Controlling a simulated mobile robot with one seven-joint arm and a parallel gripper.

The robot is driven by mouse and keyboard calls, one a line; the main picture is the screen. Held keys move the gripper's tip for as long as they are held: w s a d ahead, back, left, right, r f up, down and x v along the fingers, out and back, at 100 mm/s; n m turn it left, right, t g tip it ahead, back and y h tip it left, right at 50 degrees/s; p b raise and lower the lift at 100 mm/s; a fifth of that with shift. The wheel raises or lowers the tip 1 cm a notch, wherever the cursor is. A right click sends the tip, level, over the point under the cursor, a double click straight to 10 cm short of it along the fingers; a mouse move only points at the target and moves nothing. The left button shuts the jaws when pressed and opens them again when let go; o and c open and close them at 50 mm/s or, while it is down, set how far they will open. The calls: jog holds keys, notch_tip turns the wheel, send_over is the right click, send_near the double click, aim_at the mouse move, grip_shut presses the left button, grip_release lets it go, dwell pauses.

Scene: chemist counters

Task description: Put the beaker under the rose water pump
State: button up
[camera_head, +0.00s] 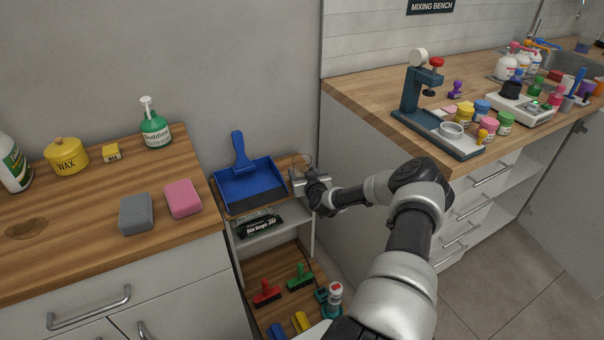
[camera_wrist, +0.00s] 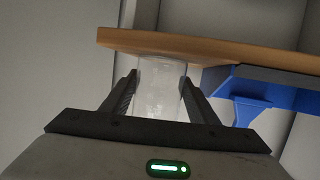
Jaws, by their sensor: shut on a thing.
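My gripper (camera_head: 300,181) is at the end of my outstretched arm, above the low shelf unit between the two counters. In the wrist view its two dark fingers (camera_wrist: 160,98) are shut on a clear glass beaker (camera_wrist: 161,82), one on each side. In the head view only the beaker's faint rim (camera_head: 302,160) shows above my gripper. Several white pump bottles (camera_head: 507,67) with coloured tops stand at the back of the mixing bench. Their labels are too small to read, so I cannot tell which is rose water.
A blue dustpan (camera_head: 250,184) lies on the shelf unit beside my gripper. On the mixing bench (camera_head: 362,92), a dark teal press (camera_head: 408,98), small coloured jars and a scale (camera_head: 519,106) crowd the front. A green pump bottle (camera_head: 155,130) stands on the left counter.

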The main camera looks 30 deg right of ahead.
jog(key=shift+f, duration=0.2)
jog(key=o, duration=1.1)
jog(key=shift+r, duration=0.1)
